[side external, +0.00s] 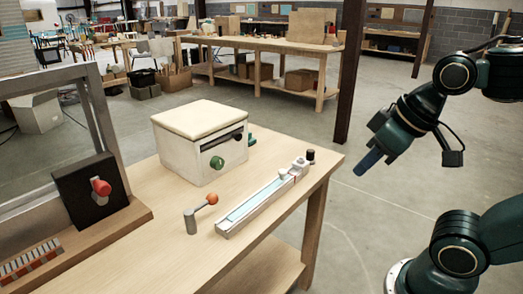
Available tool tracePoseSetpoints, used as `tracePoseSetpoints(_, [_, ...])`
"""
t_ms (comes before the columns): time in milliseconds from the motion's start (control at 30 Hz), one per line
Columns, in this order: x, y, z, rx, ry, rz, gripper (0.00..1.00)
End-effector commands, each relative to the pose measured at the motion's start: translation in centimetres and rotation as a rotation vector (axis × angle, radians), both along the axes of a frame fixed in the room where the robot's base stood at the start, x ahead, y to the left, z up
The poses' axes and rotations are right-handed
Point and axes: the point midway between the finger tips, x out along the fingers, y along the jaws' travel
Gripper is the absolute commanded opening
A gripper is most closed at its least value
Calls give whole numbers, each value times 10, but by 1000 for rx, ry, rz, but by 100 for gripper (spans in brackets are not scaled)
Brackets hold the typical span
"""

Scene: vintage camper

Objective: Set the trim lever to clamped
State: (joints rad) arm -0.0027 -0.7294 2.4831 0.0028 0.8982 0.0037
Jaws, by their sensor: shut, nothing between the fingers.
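A small lever with a grey post and an orange ball knob (201,212) stands on the wooden workbench (165,250), in front of a white box. Its arm points to the right and slightly back. No label shows that names it the trim lever or marks a clamped position. My gripper (368,163) is in the air to the right of the bench, well apart from the lever and pointing down and to the left. Its fingers are shut and empty.
A white box (180,150) with a green knob (217,163) stands behind the lever. A slide rail (262,203) with a black knob (310,155) lies to its right. A black block (85,190) with a red handle (101,187) stands left, by a metal frame. A dark post (352,75) rises behind.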

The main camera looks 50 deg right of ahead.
Motion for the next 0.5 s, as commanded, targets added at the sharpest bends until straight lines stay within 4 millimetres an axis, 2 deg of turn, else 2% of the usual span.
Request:
tracePoseSetpoints(267, [29,0,13,4,16,-15,0])
tracePoseSetpoints(500, [70,2,25,11,31,-35,0])
